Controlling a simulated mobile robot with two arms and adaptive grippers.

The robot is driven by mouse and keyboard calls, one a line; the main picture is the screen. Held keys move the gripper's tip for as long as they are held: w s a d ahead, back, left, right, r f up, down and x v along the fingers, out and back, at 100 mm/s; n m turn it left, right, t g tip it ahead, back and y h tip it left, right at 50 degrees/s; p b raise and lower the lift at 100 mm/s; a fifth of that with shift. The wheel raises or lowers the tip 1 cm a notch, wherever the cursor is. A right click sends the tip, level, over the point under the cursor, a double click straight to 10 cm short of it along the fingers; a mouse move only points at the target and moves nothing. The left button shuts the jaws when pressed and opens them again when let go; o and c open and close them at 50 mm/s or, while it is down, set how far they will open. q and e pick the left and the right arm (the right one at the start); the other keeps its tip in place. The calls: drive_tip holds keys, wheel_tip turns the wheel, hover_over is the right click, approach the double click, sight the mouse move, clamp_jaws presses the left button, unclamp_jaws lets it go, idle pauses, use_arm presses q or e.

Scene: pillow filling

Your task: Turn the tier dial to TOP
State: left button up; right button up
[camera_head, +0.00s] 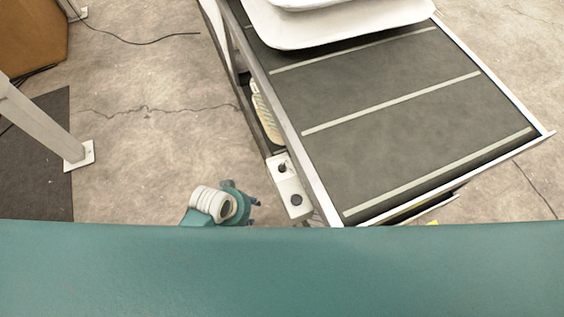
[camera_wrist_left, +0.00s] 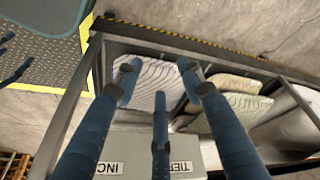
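A pale control box (camera_head: 289,186) is fixed to the side of the conveyor frame. It carries two dark knobs, an upper one (camera_head: 282,168) and a lower one (camera_head: 296,200); I cannot tell from the head view which is the tier dial. In the left wrist view the box (camera_wrist_left: 137,148) shows labels reading "TIER" (camera_wrist_left: 181,167) and "INC" (camera_wrist_left: 108,168), partly cut off. Its knobs and the dial setting cannot be made out there. My left gripper (camera_head: 255,201) is just left of the box, apart from it. Its blue fingers (camera_wrist_left: 158,76) are spread and empty. My right gripper is out of view.
The dark conveyor bed (camera_head: 385,125) with pale stripes fills the right side, with white stacked trays (camera_head: 350,28) at its far end. Patterned pillow-like pieces (camera_wrist_left: 150,82) lie inside the frame below. Open concrete floor (camera_head: 150,150) lies left of the gripper.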

use_arm(q)
drive_tip(key=w+d+r+m+h, duration=0.1)
drive_tip(key=d+r, duration=0.1)
drive_tip(key=r, duration=0.3)
drive_tip(key=d+r+m+b, duration=0.1)
drive_tip(key=d+r, duration=0.2)
drive_tip(key=r, duration=0.3)
drive_tip(key=w+d+r+m+h, duration=0.1)
drive_tip(key=d+r, duration=0.1)
drive_tip(key=r, duration=0.3)
drive_tip(key=m+g+y, duration=0.2)
drive_tip(key=m+y, duration=0.2)
drive_tip(key=m, duration=0.6)
approach(281, 166)
drive_tip(key=f, duration=0.9)
drive_tip(key=shift+w+d, duration=0.15)
drive_tip(key=shift+w, duration=0.2)
drive_tip(key=shift+c, duration=0.5)
